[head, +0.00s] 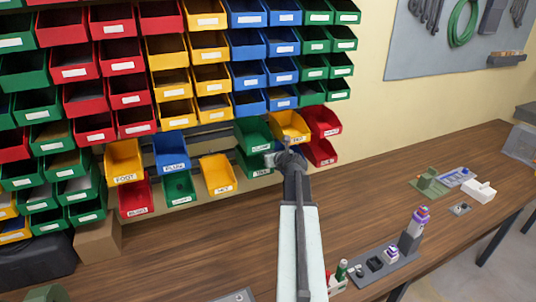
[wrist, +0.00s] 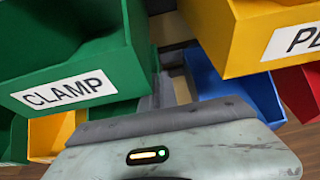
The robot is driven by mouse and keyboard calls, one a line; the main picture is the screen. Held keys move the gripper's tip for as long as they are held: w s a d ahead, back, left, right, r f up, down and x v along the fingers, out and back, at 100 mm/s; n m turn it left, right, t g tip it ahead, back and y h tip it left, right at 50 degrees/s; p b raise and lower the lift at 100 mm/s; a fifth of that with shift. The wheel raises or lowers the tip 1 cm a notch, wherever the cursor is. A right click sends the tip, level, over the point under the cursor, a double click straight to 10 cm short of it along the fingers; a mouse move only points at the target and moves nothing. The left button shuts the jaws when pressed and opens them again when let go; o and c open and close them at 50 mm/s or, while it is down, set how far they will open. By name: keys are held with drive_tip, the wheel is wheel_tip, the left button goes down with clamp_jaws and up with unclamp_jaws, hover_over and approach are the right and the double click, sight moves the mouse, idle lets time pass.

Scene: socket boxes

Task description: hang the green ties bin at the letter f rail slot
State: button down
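In the head view a green bin (head: 244,163) sits low on the rail, directly under the green CLAMP bin (head: 253,133). Its small label seems to read TIES, but I cannot be sure. My gripper (head: 284,158) is at the right front edge of this lower bin, beneath a yellow bin (head: 290,125). Whether it touches or grips the lower bin cannot be told. In the wrist view the CLAMP bin (wrist: 85,65) is at left and the yellow bin (wrist: 245,35) at right; my gripper's body fills the bottom and its fingertips are hidden. No letter f marking is readable.
Red bins (head: 322,120) hang to the right. Yellow HEX (head: 217,175), blue (head: 172,152) and FOOT (head: 123,165) bins hang to the left. Rows of stacked bins fill the rack above.

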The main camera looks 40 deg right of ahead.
drive_tip(key=shift+f, duration=0.1)
drive_tip(key=shift+f+b, duration=0.55)
drive_tip(key=shift+b, duration=0.05)
drive_tip(key=shift+f+b, duration=0.4)
idle(0.4)
drive_tip(key=shift+f+b, duration=0.25)
drive_tip(key=shift+b, duration=0.1)
drive_tip(key=shift+s+f+b, duration=0.1)
drive_tip(key=shift+f+b, duration=0.2)
drive_tip(key=shift+b, duration=0.35)
drive_tip(key=shift+r, duration=0.1)
